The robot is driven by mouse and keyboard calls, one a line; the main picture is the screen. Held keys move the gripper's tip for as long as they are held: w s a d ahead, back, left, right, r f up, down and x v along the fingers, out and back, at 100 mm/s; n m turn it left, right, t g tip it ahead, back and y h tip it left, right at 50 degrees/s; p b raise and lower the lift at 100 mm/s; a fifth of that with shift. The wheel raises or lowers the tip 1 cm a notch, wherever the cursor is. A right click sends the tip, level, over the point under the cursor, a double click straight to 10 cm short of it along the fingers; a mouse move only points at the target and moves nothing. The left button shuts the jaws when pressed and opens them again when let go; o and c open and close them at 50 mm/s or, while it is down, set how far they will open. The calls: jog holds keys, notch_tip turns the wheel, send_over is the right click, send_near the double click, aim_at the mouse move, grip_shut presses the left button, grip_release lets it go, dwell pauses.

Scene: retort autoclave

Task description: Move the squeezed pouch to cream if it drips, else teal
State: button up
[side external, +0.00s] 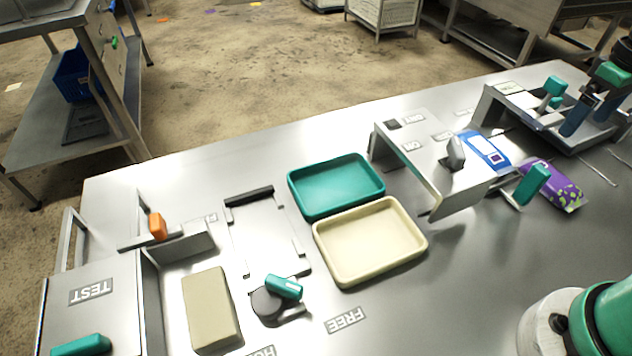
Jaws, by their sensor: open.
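The teal tray (300,200) and the cream tray (335,270) sit side by side at mid-table, and both look empty. A blue pouch with a white label (498,160) lies just right of the metal bracket station. A purple pouch with green patches (565,196) lies further right, by a teal-handled lever (532,184). Neither pouch is visibly being squeezed, and no drip can be made out. My gripper (583,126) is at the upper right edge, its two blue fingers apart over a metal fixture, away from both pouches. Nothing is clearly seen between the fingers.
The metal bracket station (410,165) with a grey knob stands between trays and pouches. At left are a TEST box (95,295), a beige block (210,310), an orange-handled fixture (158,226) and a teal-handled round piece (284,288).

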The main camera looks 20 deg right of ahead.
jog(key=w+a+t, duration=0.1)
jog(key=a+t, duration=0.1)
jog(key=a, duration=0.4)
jog(key=w+a+t, duration=0.1)
jog(key=a+t, duration=0.1)
jog(key=a, duration=0.4)
jog(key=w+a+t, duration=0.1)
jog(key=a+t, duration=0.1)
jog(key=a, duration=0.4)
jog(key=shift+w+a+r+t, duration=0.2)
jog(key=shift+w+r+t, duration=0.15)
jog(key=shift+t, duration=0.05)
jog(key=shift+d, duration=0.1)
